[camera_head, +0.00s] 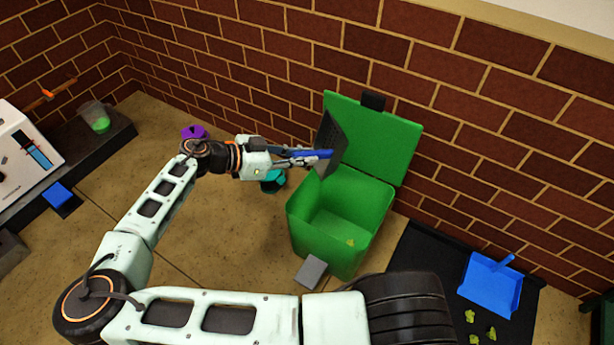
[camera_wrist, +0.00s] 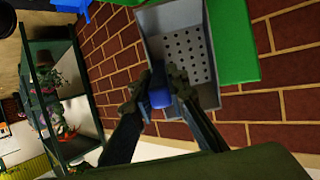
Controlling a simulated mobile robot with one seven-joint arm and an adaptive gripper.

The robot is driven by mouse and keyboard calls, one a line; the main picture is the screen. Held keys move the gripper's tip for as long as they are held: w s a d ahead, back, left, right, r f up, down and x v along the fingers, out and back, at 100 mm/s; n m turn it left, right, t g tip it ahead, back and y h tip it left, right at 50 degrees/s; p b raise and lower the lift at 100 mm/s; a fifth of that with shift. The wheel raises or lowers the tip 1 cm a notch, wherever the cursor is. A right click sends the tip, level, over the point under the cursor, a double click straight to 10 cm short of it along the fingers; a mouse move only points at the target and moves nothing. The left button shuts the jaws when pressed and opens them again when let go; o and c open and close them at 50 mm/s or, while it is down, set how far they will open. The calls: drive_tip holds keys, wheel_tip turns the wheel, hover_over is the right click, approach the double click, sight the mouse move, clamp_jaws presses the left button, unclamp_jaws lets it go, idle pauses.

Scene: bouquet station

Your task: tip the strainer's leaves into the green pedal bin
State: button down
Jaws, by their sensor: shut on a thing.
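The green pedal bin (camera_head: 330,250) stands on the floor by the brick wall with its lid (camera_head: 392,140) up. My gripper (camera_head: 308,158) is shut on the blue handle of the grey strainer (camera_head: 330,140). The strainer is tipped steeply on its side above the bin's back left part, near the lid. In the wrist view, my gripper (camera_wrist: 161,84) grips the blue handle (camera_wrist: 160,98). The strainer's perforated side (camera_wrist: 188,58) shows no leaves there; its other inner parts are partly hidden.
A grey pedal (camera_head: 311,271) sticks out at the bin's front. A dark mat (camera_head: 425,255) to the right holds a blue dustpan (camera_head: 490,284) and several yellow-green leaves (camera_head: 474,338). A teal container (camera_head: 272,182) and a purple thing (camera_head: 194,131) stand left of the bin.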

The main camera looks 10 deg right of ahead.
wheel_tip(320, 180, down, 5)
drive_tip(key=s+m+g, duration=0.2)
drive_tip(key=m+g, duration=0.1)
drive_tip(key=g, duration=0.1)
drive_tip(key=s+d+r+t+y+p, duration=0.1)
drive_tip(key=s+d+y, duration=0.1)
drive_tip(key=d+y, duration=0.5)
drive_tip(key=s+d+r+m+t+y+p, duration=0.1)
drive_tip(key=s+d+y, duration=0.1)
drive_tip(key=d+y, duration=0.5)
drive_tip(key=shift+d+r+t+y, duration=0.3)
drive_tip(key=shift+d+y, duration=0.1)
drive_tip(key=shift+d, duration=0.55)
drive_tip(key=shift+a+r, duration=0.1)
idle(0.3)
